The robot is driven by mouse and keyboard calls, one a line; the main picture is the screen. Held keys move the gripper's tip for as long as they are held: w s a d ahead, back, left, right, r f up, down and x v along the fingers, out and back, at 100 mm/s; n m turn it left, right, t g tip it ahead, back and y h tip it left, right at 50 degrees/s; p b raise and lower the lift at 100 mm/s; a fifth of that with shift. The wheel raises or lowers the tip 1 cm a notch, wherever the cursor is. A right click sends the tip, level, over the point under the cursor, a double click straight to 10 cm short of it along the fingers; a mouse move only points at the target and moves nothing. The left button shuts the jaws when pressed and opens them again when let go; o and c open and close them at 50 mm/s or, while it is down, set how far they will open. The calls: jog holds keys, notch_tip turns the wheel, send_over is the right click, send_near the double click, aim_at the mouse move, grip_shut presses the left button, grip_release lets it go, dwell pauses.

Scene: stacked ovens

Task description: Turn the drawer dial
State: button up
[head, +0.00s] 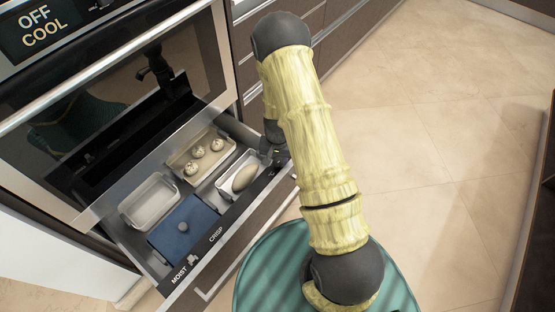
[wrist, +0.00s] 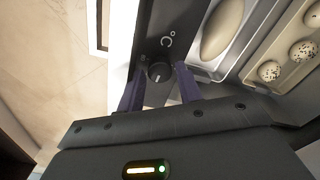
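The drawer dial (wrist: 159,72) is a small round black knob with a white mark line, on the drawer's dark front strip in the wrist view. A curved white symbol is printed beside it. My gripper (wrist: 160,80) is open, with one dark finger on each side of the dial and small gaps showing. Whether either fingertip touches it, I cannot tell. In the head view the open drawer (head: 213,247) has "MOIST" and "CRISP" printed on its front strip. My gripper (head: 274,150) is at the strip's far right end there, and the dial is hidden.
The drawer holds a tray with several speckled round items (head: 196,151), a tray with a pale oval item (head: 244,178), an empty grey tray (head: 152,201) and a blue box (head: 184,227). The oven door (head: 110,110) above is closed. Tiled floor (head: 440,140) at right is clear.

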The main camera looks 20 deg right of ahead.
aim_at(277, 163)
jog(key=shift+a, duration=0.15)
jog(key=shift+f+n+b, duration=0.25)
jog(key=shift+n+b, duration=0.85)
jog(key=shift+n, duration=0.1)
jog(key=n+b, duration=0.5)
jog(key=n, duration=0.1)
jog(key=shift+n, duration=0.3)
jog(key=n+b, duration=0.4)
jog(key=shift+a+n+b, duration=0.1)
jog(key=shift+n+b, duration=0.2)
jog(key=shift+b, duration=0.05)
jog(key=n+b, duration=0.5)
jog(key=b, duration=0.1)
notch_tip(277, 163, up, 18)
jog(key=p, duration=0.9)
jog(key=s+r+m+t+p, duration=0.1)
jog(key=s+r+m+p, duration=0.7)
jog(key=r+p, duration=0.4)
jog(key=shift+s+a+r+m+t, duration=0.15)
jog(key=shift+s+r+m+t, duration=0.2)
jog(key=shift+r, duration=0.45)
